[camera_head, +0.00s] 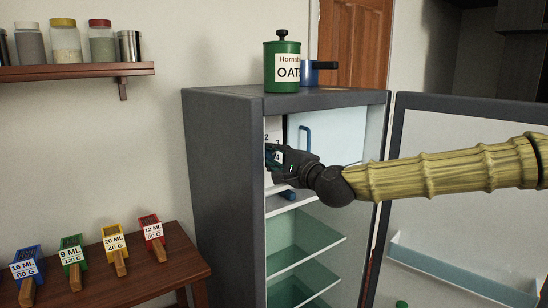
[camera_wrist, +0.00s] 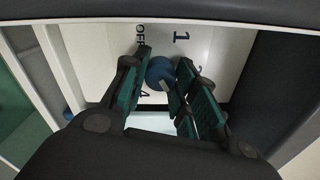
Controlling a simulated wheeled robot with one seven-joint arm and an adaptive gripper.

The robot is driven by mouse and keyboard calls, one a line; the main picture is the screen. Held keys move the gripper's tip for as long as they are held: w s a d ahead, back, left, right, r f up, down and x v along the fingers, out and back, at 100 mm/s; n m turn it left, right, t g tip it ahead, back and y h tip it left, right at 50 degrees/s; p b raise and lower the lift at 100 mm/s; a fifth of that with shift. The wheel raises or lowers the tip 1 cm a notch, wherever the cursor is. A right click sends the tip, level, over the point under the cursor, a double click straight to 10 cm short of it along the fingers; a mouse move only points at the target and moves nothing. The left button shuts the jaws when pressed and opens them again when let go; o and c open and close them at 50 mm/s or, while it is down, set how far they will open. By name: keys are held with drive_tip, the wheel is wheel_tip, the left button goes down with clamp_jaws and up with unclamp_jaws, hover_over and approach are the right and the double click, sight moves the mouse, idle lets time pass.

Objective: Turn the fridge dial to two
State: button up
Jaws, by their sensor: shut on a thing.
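The fridge (camera_head: 222,175) stands with its door (camera_head: 455,190) swung open to the right. The dial (camera_wrist: 160,72) is a round dark blue knob on a white panel at the upper left inside. In the wrist view the panel's marks "OFF", "1" and part of a "4" show around the dial. A light pointer mark on the dial is partly hidden by a finger. My gripper (camera_wrist: 165,85) has its two green-padded fingers shut on the dial, one on each side. In the head view my gripper (camera_head: 278,158) reaches into the fridge and hides the dial; "2" and "3" show on the panel.
Glass shelves (camera_head: 305,240) lie below my arm. Colored scoops (camera_head: 113,244) lie on a wooden table at left. A wall shelf (camera_head: 75,71) holds jars.

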drive_tip(key=o, duration=1.1)
drive_tip(key=shift+w+d, duration=0.1)
drive_tip(key=shift+d, duration=0.1)
drive_tip(key=shift+c, duration=0.2)
drive_tip(key=shift+a, duration=0.1)
drive_tip(key=v, duration=1.2)
